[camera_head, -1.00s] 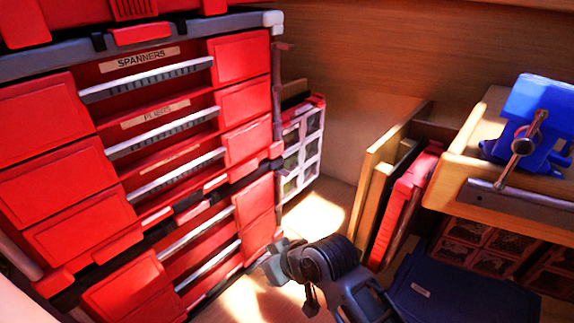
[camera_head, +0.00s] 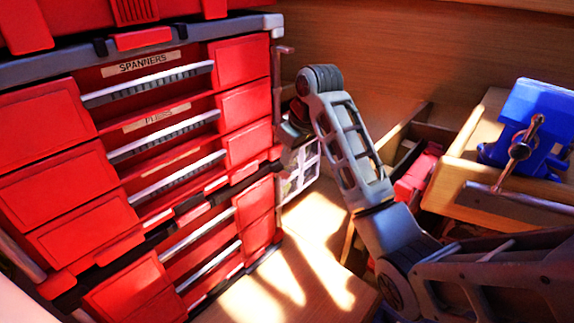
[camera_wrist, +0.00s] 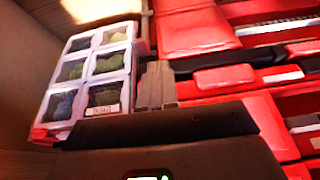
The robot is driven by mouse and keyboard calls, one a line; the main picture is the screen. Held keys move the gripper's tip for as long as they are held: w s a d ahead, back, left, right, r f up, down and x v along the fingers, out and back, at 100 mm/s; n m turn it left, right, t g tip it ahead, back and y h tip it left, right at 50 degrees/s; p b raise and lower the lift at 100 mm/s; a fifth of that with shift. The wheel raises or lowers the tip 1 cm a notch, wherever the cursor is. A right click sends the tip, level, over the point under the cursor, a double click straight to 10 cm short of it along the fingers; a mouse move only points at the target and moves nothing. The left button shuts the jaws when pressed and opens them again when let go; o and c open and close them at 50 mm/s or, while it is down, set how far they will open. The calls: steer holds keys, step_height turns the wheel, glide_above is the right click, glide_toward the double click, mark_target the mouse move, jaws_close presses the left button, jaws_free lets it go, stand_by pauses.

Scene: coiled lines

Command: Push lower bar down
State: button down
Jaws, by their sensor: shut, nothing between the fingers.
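The red tool cabinet (camera_head: 160,130) stands at the left in the head view, with silver bars across its drawer fronts. The lower silver bars (camera_head: 205,262) cross the bottom section. Which one counts as the lower bar, I cannot tell. A thin upright grey bar (camera_head: 276,85) runs along the cabinet's right edge. My gripper (camera_wrist: 155,86) is shut and empty in the wrist view, between the cabinet and the white compartment box. In the head view my arm is raised right of the cabinet and its wrist mostly hides the gripper. Contact with the cabinet cannot be made out.
The white compartment box (camera_wrist: 92,75) stands beside the cabinet. A wooden bench (camera_head: 470,190) with a blue vise (camera_head: 530,120) is at the right. Red and wooden pieces (camera_head: 415,175) lean behind my arm. The sunlit floor (camera_head: 300,285) in front is clear.

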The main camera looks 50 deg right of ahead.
mark_target(288, 176)
steer(key=shift+g, duration=0.4)
steer(key=d+r, duration=0.3)
steer(key=shift+s+r, duration=0.15)
steer(key=shift+r, duration=0.1)
steer(key=x, duration=1)
steer(key=shift+b, duration=0.3)
steer(key=shift+f, duration=1.5)
steer(key=v, duration=0.8)
steer(key=shift+r, duration=0.25)
steer(key=shift+a, duration=0.15)
